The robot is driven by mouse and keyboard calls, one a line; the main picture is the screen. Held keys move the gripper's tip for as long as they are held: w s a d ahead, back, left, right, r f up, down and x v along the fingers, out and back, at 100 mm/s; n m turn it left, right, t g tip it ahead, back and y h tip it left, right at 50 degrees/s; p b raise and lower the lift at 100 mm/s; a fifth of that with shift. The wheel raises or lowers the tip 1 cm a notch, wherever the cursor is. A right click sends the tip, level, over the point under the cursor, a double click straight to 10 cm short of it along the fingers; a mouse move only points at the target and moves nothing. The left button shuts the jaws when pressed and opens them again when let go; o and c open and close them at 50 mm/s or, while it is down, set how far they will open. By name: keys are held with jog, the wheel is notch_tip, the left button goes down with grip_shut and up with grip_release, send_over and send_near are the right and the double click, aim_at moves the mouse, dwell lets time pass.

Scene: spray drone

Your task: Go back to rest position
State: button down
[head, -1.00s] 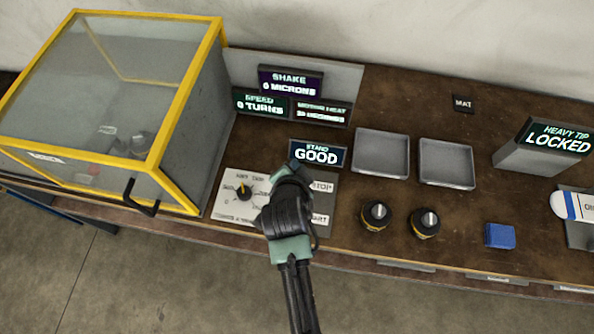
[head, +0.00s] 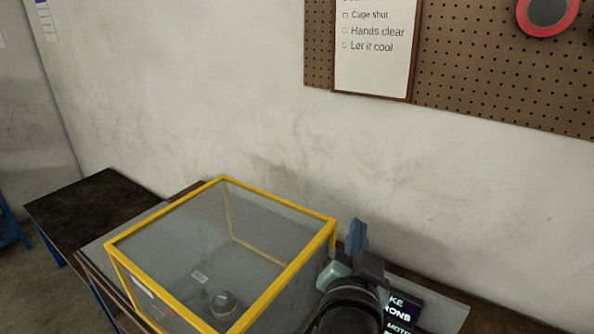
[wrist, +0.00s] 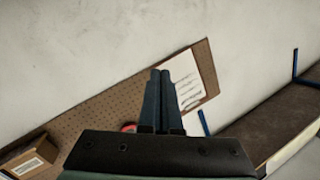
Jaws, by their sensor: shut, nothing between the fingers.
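My gripper (head: 357,238) is raised in front of the display panel, just right of the yellow-framed clear cage, in the head view. Its blue fingers are together and hold nothing. In the wrist view my gripper (wrist: 160,82) points toward the wall, with both dark blue fingers side by side and touching. My arm hides part of the display panel behind it.
The clear cage (head: 225,182) stands shut on the bench, with a motor-like part inside. The display panel (head: 403,312) is partly in view. A pegboard (head: 470,70) with a checklist (head: 375,60) hangs on the wall. A dark side table (head: 90,205) stands at left.

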jog(key=s+a+r+n+t+y, duration=0.1)
jog(key=s+a+r+n+t, duration=0.15)
jog(key=r, duration=0.75)
jog(key=s+a+r+n+t, duration=0.2)
jog(key=a+r+t, duration=0.1)
jog(key=r, duration=0.7)
jog(key=s+a+r+n+t+y, duration=0.1)
jog(key=s+a+r+n+t, duration=0.1)
jog(key=s+r, duration=0.3)
jog(key=s+a+r+n+t+y, duration=0.1)
jog(key=s+r+n+t, duration=0.1)
jog(key=s+r, duration=0.3)
notch_tip(320, 180, up, 4)
jog(key=shift+s+a+r+t+y, duration=0.25)
jog(key=shift+s+a+t+y, duration=0.15)
jog(key=shift+t, duration=0.15)
